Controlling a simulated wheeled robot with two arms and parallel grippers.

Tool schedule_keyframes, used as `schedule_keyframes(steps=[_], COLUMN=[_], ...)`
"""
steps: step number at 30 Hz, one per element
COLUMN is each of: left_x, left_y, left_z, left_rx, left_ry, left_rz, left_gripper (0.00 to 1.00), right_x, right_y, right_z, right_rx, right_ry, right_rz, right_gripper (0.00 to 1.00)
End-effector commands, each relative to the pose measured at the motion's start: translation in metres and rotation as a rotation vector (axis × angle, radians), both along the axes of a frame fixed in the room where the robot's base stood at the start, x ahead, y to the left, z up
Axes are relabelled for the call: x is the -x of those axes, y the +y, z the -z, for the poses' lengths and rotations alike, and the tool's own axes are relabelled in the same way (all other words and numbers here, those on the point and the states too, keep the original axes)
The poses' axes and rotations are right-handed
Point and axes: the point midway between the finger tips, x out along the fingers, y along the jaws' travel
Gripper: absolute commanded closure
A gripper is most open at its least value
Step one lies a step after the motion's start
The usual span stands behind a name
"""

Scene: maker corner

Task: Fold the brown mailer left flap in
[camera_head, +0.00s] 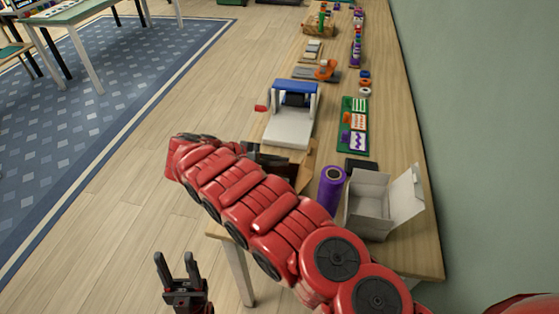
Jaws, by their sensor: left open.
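The brown mailer (307,170) is on the near part of the long wooden table, mostly hidden behind my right arm. Only a brown upright panel shows, so I cannot make out its left flap. My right arm crosses the table's near end from the lower right. Dark parts of my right gripper (272,160) show beside the mailer; its fingertips are hidden, and I cannot tell whether it touches the cardboard. My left gripper (175,267) is at the bottom left, fingers up, open and empty, over the floor left of the table and apart from the mailer.
On the long table (402,262) stand an open white box (368,210), a purple roll (331,188) and a white and blue machine (290,118). A green board (354,125) lies farther right. A green wall (480,140) borders the table's right side.

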Motion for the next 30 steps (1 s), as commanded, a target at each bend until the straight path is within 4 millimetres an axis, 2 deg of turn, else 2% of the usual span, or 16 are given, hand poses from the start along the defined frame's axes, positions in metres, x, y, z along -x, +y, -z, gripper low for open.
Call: schedule_keyframes(steps=[9,13,21,30], left_x=[0.0,0.0,0.0,0.0], left_y=[0.0,0.0,0.0,0.0], left_z=[0.0,0.003,0.041,0.044], left_rx=[0.0,0.0,0.0,0.0], left_ry=[0.0,0.0,0.0,0.0], left_rz=[0.0,0.0,0.0,0.0], left_gripper=[0.5,0.5,0.5,0.5], right_x=[0.0,0.003,0.008,0.009], right_y=[0.0,0.0,0.002,0.003], right_z=[0.001,0.004,0.021,0.015], right_rx=[0.001,0.028,0.097,0.11], right_ry=[-0.004,-0.062,-0.299,-0.357], right_rz=[0.0,0.001,-0.002,-0.002], right_gripper=[1.0,1.0,1.0,1.0])
